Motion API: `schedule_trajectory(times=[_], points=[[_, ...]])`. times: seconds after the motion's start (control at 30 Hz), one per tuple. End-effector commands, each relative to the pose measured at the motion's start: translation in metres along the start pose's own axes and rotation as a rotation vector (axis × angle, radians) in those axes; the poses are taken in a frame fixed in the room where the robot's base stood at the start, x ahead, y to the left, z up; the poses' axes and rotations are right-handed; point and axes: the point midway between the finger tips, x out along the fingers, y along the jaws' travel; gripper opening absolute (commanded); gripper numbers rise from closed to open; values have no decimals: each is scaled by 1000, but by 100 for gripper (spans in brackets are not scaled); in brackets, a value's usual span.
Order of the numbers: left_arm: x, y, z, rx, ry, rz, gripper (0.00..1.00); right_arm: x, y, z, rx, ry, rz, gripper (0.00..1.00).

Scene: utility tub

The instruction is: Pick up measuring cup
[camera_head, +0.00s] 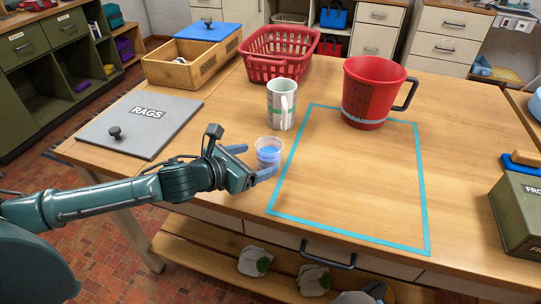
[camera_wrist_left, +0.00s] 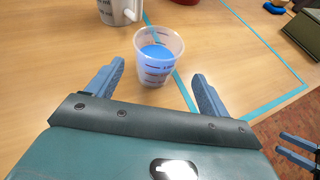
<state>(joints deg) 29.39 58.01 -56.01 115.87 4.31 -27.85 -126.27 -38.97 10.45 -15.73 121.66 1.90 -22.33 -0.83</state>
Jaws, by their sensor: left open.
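The measuring cup (camera_head: 269,151) is a small clear cup with markings and something blue inside. It stands upright on the wooden table, just left of the cyan tape outline. My left gripper (camera_head: 255,162) is open, with its blue fingers low over the table on either side of the cup. In the left wrist view the cup (camera_wrist_left: 158,58) is ahead of and between the fingertips (camera_wrist_left: 158,72), not gripped. What looks like my right gripper (camera_wrist_left: 300,150) shows at the right edge of the wrist view, its fingers apart and empty.
A white patterned mug (camera_head: 281,105) stands right behind the cup. A large red pitcher (camera_head: 368,92) stands at the back of the tape outline (camera_head: 421,190), whose inside is otherwise clear. A grey RAGS lid (camera_head: 138,125), wooden box (camera_head: 190,68) and red basket (camera_head: 278,55) lie behind.

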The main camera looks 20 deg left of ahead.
Motion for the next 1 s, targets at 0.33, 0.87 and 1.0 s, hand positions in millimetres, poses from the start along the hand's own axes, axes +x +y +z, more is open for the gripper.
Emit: schedule_trajectory(times=[0.33,0.87,1.0], points=[[33,1,-2,-2,0,0,80,1,3,-2,-3,2,6,36],[77,6,-7,-1,1,0,80,2,6,-4,-9,6,12,36],[77,6,-6,-1,1,0,75,2,6,-4,-11,6,11,36]])
